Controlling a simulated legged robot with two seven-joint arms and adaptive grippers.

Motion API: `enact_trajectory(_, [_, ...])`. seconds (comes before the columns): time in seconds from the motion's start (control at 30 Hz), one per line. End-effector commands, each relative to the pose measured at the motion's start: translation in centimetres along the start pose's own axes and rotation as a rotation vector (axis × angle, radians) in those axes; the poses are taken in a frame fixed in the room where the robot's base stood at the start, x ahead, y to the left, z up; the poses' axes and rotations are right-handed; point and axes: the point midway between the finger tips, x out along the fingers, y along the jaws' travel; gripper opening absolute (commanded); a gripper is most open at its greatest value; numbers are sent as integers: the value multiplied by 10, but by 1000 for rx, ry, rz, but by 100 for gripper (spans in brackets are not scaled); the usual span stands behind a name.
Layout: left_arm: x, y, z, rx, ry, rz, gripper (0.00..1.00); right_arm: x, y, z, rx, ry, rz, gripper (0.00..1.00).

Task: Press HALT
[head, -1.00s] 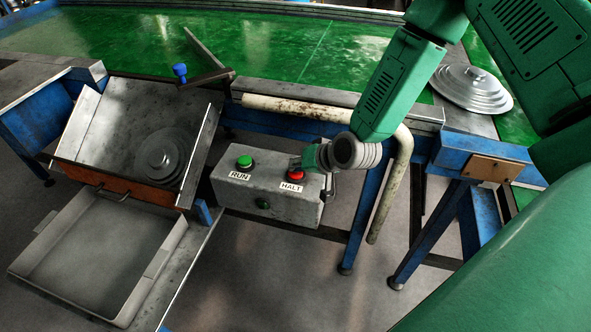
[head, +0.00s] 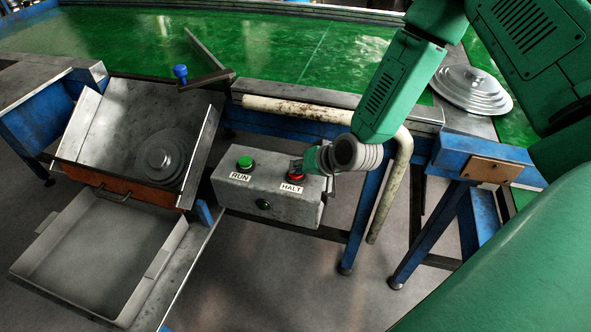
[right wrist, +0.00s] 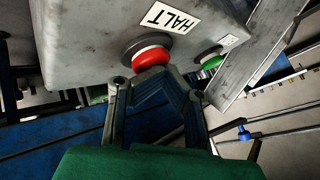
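The grey control box (head: 230,198) hangs at the front of the conveyor frame. It bears a green RUN button (head: 245,162) on the left and a red HALT button (head: 298,177) on the right. My right gripper (head: 298,166) is over the HALT button and partly hides it. In the right wrist view, the red button (right wrist: 151,57) is right at the fingertips (right wrist: 157,74), which look closed together with nothing between them. They appear to touch the button's near edge; how far it is pressed cannot be told. My left gripper is not in view.
A tilted metal chute (head: 105,125) with a stepped disc (head: 166,158) stands left. Stacked lids (head: 470,90) lie beside the green belt (head: 270,45).

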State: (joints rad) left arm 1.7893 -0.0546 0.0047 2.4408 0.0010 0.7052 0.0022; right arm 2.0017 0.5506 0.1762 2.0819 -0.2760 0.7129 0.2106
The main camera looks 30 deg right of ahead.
Motion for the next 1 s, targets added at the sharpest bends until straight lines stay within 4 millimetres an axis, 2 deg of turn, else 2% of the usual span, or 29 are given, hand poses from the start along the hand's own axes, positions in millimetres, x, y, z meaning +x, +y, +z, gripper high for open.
enact_trajectory(0.6, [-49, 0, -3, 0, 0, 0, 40, -41, -30, -31, 0, 4, -1, 0])
enact_trajectory(1.0, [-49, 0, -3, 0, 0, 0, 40, -41, -31, -31, 0, 4, -2, 0])
